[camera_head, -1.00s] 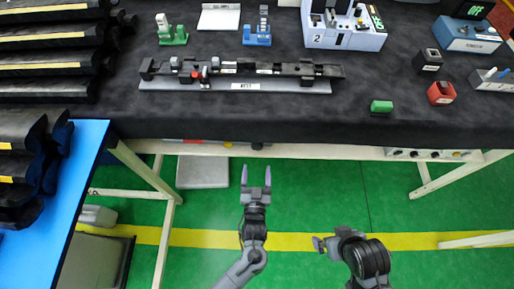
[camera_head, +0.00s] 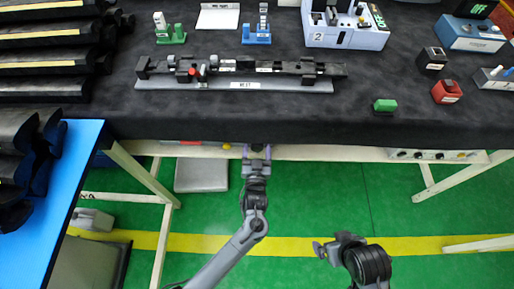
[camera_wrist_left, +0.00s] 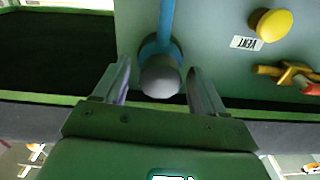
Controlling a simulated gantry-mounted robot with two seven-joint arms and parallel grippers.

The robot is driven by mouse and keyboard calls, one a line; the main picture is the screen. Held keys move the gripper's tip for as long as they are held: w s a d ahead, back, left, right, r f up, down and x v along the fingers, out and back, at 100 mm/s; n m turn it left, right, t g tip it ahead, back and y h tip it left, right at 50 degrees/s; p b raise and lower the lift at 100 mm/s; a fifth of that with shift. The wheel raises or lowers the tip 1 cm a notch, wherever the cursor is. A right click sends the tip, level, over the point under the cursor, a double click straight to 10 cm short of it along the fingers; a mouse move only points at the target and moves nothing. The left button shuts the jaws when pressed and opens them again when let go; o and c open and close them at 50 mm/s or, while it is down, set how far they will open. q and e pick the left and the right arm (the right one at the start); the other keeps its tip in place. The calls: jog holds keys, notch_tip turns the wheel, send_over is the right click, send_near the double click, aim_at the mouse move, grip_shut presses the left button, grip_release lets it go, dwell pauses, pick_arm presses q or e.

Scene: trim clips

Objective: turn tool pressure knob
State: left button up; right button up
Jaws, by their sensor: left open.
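A round grey knob (camera_wrist_left: 160,76) on the panel under the table shows in the left wrist view, with a blue strip behind it. It also shows small and dark at the table's front edge in the head view (camera_head: 257,147). My left gripper (camera_head: 257,154) is open under the front edge. In the left wrist view its fingers (camera_wrist_left: 157,82) stand one on each side of the knob, with a gap visible on both sides. I cannot read a label for this knob. My right gripper (camera_head: 322,249) is low in the head view, away from the table; its jaws are unclear.
A yellow knob (camera_wrist_left: 271,25) sits beside a "VENT" label (camera_wrist_left: 245,43), and a red and yellow handle (camera_wrist_left: 288,74) is below it. More knobs sit on a panel (camera_head: 430,155) to the right. A long black trim part (camera_head: 240,68) lies on the dark tabletop above.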

pick_arm(q)
jog(key=c, duration=1)
jog(key=shift+c, duration=0.2)
dwell(0.5)
jog(key=o, duration=1)
jog(key=shift+o, duration=0.2)
jog(key=shift+s, duration=0.1)
jog(key=s+p, duration=0.3)
jog(key=s, duration=0.7)
jog(key=shift+s+a, duration=0.2)
jog(key=shift+s, duration=0.15)
